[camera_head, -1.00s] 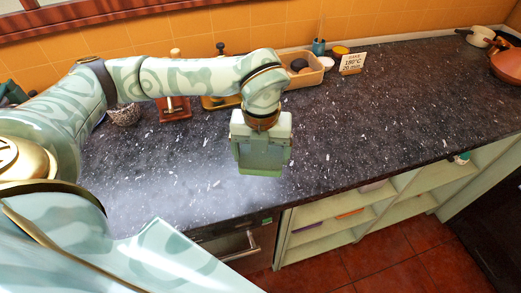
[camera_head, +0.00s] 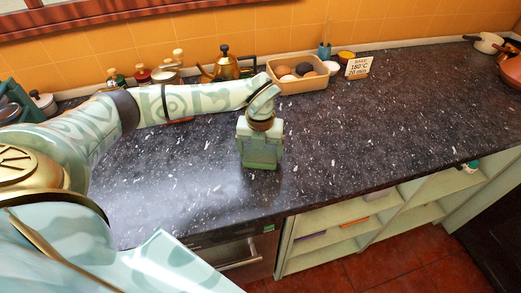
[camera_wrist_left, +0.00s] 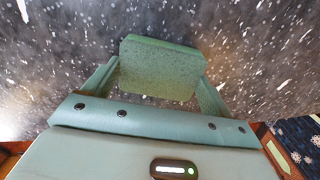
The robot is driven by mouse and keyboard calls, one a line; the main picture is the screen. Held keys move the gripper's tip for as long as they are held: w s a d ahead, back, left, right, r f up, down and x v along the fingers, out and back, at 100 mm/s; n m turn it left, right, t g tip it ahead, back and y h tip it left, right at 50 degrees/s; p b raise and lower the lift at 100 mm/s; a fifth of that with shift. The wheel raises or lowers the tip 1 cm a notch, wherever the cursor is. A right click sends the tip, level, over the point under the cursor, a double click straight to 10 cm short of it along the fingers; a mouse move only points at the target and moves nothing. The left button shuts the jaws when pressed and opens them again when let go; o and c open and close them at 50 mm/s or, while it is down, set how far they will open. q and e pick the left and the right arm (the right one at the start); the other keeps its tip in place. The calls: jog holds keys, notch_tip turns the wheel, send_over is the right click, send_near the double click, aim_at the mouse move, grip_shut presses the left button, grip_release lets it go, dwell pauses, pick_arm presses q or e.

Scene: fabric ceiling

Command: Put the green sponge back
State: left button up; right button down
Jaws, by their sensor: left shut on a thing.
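The green sponge (camera_wrist_left: 158,70) is a speckled green block held between the two fingers of my left gripper (camera_wrist_left: 157,82) in the left wrist view. In the head view my left gripper (camera_head: 260,160) is over the dark speckled countertop (camera_head: 340,140), near its front edge. The sponge is hard to tell from the gripper in the head view. I cannot tell whether it touches the counter. My right gripper is not in view.
A wooden tray (camera_head: 301,86) with round items, a kettle (camera_head: 226,66), several bottles and a sign card (camera_head: 357,68) stand along the back wall. Open shelves (camera_head: 345,220) are below the front edge at right.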

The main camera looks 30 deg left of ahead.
aim_at(260, 153)
pick_arm(q)
jog(key=shift+f, duration=0.1)
jog(key=o, duration=0.8)
notch_tip(260, 153, up, 12)
jog(key=shift+r+p, duration=0.25)
jog(key=shift+p, duration=0.75)
jog(key=shift+f, duration=0.1)
